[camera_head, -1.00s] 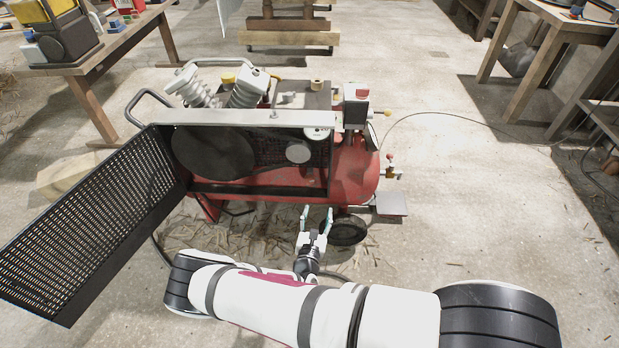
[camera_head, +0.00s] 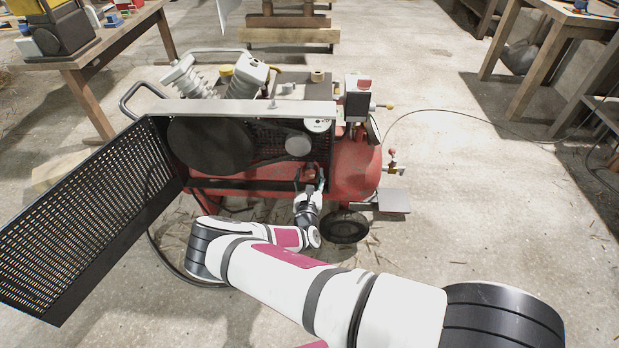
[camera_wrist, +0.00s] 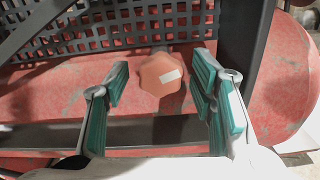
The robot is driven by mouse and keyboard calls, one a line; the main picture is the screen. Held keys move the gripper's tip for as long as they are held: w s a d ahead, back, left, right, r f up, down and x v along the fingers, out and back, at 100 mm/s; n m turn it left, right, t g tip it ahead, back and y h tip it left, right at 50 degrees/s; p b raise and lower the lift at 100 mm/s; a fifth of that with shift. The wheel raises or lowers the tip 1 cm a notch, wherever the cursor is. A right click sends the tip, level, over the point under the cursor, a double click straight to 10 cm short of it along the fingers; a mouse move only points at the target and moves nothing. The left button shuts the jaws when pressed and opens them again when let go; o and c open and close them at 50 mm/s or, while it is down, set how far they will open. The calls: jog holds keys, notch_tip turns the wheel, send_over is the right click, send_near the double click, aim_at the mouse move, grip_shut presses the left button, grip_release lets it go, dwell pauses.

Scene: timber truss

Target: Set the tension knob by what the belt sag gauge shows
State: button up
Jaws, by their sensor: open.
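The tension knob (camera_wrist: 160,74) is an orange-red lobed knob with a white mark on its face. It sits in front of the red tank, below a black perforated panel. My gripper (camera_head: 312,184) is open at the compressor's lower right front. In the wrist view its teal-padded fingers stand on either side of the knob, with visible gaps, so it is not gripped. A round white dial (camera_head: 318,125), seemingly the belt sag gauge, is at the frame's upper right; its reading is too small to tell. The belt is hard to make out in the dark opening.
The compressor's red tank (camera_head: 352,168) stands on the floor with a black wheel (camera_head: 345,227). Its perforated guard door (camera_head: 95,225) hangs open to the left. A black frame post (camera_wrist: 240,55) rises close to the right finger. Floor at right is mostly clear.

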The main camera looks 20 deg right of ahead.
jog(key=shift+w+d, duration=0.2)
jog(key=shift+w, duration=0.35)
jog(key=c, duration=1.2)
jog(key=shift+r+n+p, duration=0.15)
jog(key=shift+n+p, duration=0.5)
jog(key=shift+n, duration=0.45)
jog(key=o, duration=1.2)
